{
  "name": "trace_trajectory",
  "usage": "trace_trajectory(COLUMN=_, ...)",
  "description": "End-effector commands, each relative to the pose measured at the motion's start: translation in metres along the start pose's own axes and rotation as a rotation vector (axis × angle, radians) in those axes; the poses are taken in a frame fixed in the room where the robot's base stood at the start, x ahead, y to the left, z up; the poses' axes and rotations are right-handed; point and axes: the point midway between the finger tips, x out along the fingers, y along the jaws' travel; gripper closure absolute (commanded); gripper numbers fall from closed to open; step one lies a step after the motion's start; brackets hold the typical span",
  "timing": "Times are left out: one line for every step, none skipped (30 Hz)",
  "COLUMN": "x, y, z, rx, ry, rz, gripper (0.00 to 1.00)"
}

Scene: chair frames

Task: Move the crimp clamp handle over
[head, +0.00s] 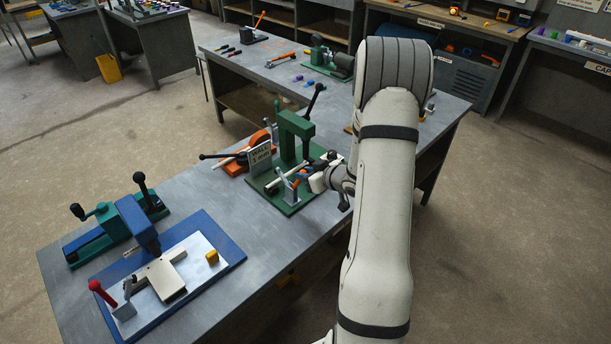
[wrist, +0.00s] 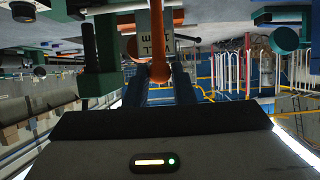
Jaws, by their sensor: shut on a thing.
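My gripper (head: 312,174) reaches in from the right over the green fixture (head: 292,206), beside its silver clamp (head: 287,186). In the wrist view, the two blue fingers (wrist: 168,84) are on either side of an orange handle with a rounded end (wrist: 159,71), and the gripper is shut on it. I take this to be the crimp clamp handle. A pale tube (head: 294,171) lies across the fixture under the green arch (head: 294,133).
A small sign (head: 260,157) and an orange tool (head: 234,165) stand left of the fixture. A black-knobbed lever (head: 315,101) rises behind. A blue board (head: 232,250) with a grey-beige part (head: 164,279) lies nearer. The grey table (head: 218,203) is bare between them.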

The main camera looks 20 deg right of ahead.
Motion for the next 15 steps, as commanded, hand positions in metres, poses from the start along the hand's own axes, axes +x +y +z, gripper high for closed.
trace_trajectory(x=0.001, y=-0.001, z=-0.001, rx=-0.002, ry=0.001, rz=-0.003, gripper=0.91)
trace_trajectory(x=0.001, y=-0.001, z=-0.002, rx=-0.002, ry=0.001, rz=-0.003, gripper=0.90)
trace_trajectory(x=0.002, y=-0.001, z=-0.003, rx=-0.002, ry=0.001, rz=-0.003, gripper=0.90)
trace_trajectory(x=0.003, y=-0.001, z=-0.004, rx=-0.002, ry=0.001, rz=-0.003, gripper=0.90)
trace_trajectory(x=0.005, y=-0.001, z=-0.005, rx=-0.002, ry=0.001, rz=-0.003, gripper=0.90)
trace_trajectory(x=0.006, y=-0.001, z=-0.007, rx=-0.003, ry=0.001, rz=-0.003, gripper=0.90)
trace_trajectory(x=0.008, y=-0.001, z=-0.008, rx=-0.003, ry=0.001, rz=-0.003, gripper=0.90)
trace_trajectory(x=0.009, y=-0.001, z=-0.010, rx=-0.003, ry=0.001, rz=-0.003, gripper=0.90)
trace_trajectory(x=0.012, y=-0.001, z=-0.012, rx=-0.003, ry=0.001, rz=-0.003, gripper=0.90)
trace_trajectory(x=0.013, y=-0.001, z=-0.014, rx=-0.003, ry=0.001, rz=-0.003, gripper=0.90)
trace_trajectory(x=0.015, y=-0.001, z=-0.015, rx=-0.003, ry=0.001, rz=-0.003, gripper=0.90)
trace_trajectory(x=0.017, y=-0.001, z=-0.017, rx=-0.002, ry=0.001, rz=-0.003, gripper=0.90)
trace_trajectory(x=0.018, y=-0.001, z=-0.018, rx=-0.001, ry=0.001, rz=-0.003, gripper=0.90)
trace_trajectory(x=0.020, y=-0.001, z=-0.019, rx=-0.001, ry=0.001, rz=-0.003, gripper=0.90)
trace_trajectory(x=0.021, y=-0.001, z=-0.021, rx=-0.001, ry=0.001, rz=-0.003, gripper=0.90)
